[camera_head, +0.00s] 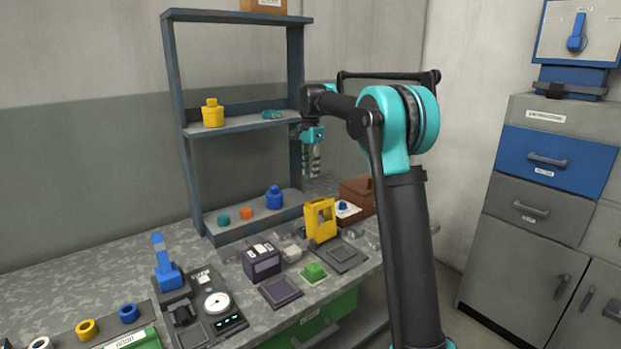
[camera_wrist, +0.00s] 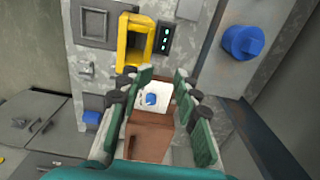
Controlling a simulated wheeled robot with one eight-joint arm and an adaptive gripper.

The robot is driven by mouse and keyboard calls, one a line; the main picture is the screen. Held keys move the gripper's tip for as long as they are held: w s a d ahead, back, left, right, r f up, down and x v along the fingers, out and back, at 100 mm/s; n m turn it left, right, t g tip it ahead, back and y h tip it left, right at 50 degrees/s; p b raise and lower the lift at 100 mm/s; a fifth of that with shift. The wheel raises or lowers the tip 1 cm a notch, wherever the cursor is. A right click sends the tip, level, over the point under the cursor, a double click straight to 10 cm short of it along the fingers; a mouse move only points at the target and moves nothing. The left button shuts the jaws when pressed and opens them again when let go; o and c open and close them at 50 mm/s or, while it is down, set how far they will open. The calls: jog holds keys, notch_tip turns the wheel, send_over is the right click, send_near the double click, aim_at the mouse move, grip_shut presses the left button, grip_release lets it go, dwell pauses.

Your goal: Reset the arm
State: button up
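My gripper (camera_head: 313,160) hangs from my arm, fingers pointing down, in front of the right post of the blue-grey shelf rack. It also shows in the wrist view (camera_wrist: 160,82), with a clear gap between its green finger pads. Nothing is held between them. Below the gap, apart from the fingers, are a white block with a blue button (camera_wrist: 153,98) and a brown box (camera_wrist: 150,135). My arm is bent at the elbow, above the right end of the workbench.
The shelf rack (camera_head: 176,95) carries yellow and blue bottles. Cabinets (camera_head: 520,235) stand at the right. Air around my gripper looks clear.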

dwell(0.3)
jog(key=s+d+f+n+t, duration=0.1)
jog(key=s+d+f+n, duration=0.2)
jog(key=s, duration=1)
jog(key=s+d+f+n+t, duration=0.1)
jog(key=s+d+f+n, duration=0.3)
jog(key=s+d+f, duration=0.4)
jog(key=s+d+f+n+t, duration=0.2)
jog(key=s+d+f, duration=0.4)
jog(key=s+f, duration=0.7)
jog(key=s+n, duration=0.1)
jog(key=s, duration=0.4)
jog(key=shift+s+n, duration=0.35)
jog(key=shift+n, duration=0.05)
